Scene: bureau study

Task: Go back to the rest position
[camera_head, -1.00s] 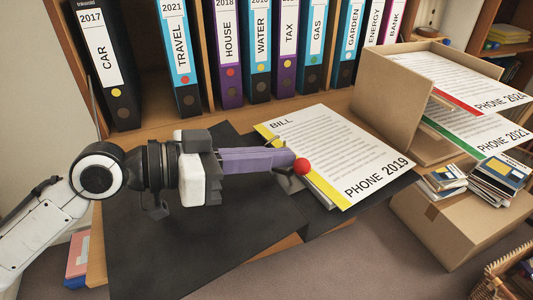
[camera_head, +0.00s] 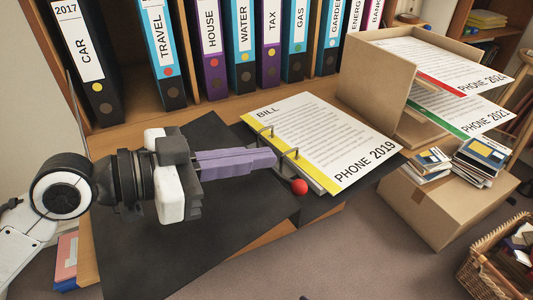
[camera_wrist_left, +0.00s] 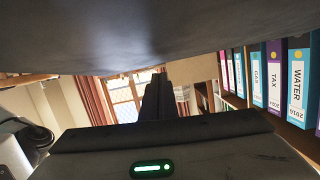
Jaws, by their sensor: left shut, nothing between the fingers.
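My left gripper (camera_head: 273,159) is shut and empty, with purple fingers pointing right. The tips look apart from the knob. A sheet marked BILL, PHONE 2019 (camera_head: 325,135) lies at the rings, its yellow edge on the left. In the left wrist view the dark gripper fingers (camera_wrist_left: 158,98) show together with nothing between them. My right gripper is in neither view.
Upright binders such as CAR (camera_head: 88,60) and TRAVEL (camera_head: 165,50) stand on the shelf behind. A cardboard box (camera_head: 375,80) with PHONE sheets stands to the right. Below are small stacks (camera_head: 482,160), a closed carton (camera_head: 440,210) and a wicker basket (camera_head: 485,275).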

